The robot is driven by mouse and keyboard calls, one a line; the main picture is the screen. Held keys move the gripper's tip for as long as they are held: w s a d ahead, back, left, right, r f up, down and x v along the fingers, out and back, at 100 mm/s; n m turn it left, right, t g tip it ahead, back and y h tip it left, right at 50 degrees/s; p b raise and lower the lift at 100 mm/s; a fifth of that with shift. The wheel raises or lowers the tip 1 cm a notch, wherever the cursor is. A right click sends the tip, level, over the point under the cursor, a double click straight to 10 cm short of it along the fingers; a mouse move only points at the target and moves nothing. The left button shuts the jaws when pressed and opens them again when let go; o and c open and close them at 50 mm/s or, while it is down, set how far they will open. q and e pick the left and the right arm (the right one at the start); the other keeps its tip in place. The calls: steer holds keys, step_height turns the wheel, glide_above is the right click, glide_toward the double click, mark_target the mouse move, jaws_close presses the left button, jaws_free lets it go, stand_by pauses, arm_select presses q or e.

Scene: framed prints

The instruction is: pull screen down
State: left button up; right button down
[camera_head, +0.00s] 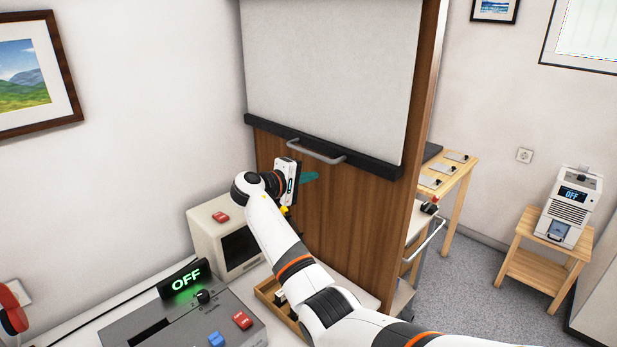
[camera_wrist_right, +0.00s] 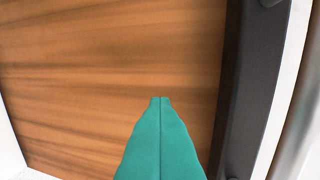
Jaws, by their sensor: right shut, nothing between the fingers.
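The white screen (camera_head: 330,65) hangs partway down in front of a brown wooden panel (camera_head: 340,215). A black bar (camera_head: 365,160) runs along its lower edge, with a grey handle (camera_head: 315,151) at the middle. My right gripper (camera_head: 312,177), with teal fingers, is just below the bar and handle, in front of the wood. Its fingers are shut and empty. In the right wrist view the shut fingers (camera_wrist_right: 160,100) point at the wood, and the dark bar (camera_wrist_right: 235,90) runs along their right side. I cannot tell whether they touch it. My left gripper is out of view.
A boxy monitor (camera_head: 225,235) and a grey console (camera_head: 185,315) with a green OFF display (camera_head: 184,281) stand on the counter below my arm. A wooden table (camera_head: 445,180) and a white machine on a stand (camera_head: 570,208) are at the right.

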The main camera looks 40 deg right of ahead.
stand_by(0.8)
steer(key=c, duration=1.6)
jaws_free()
steer(key=shift+o, duration=0.2)
steer(key=b+v, duration=0.2)
steer(key=v, duration=1)
steer(key=shift+b, duration=0.35)
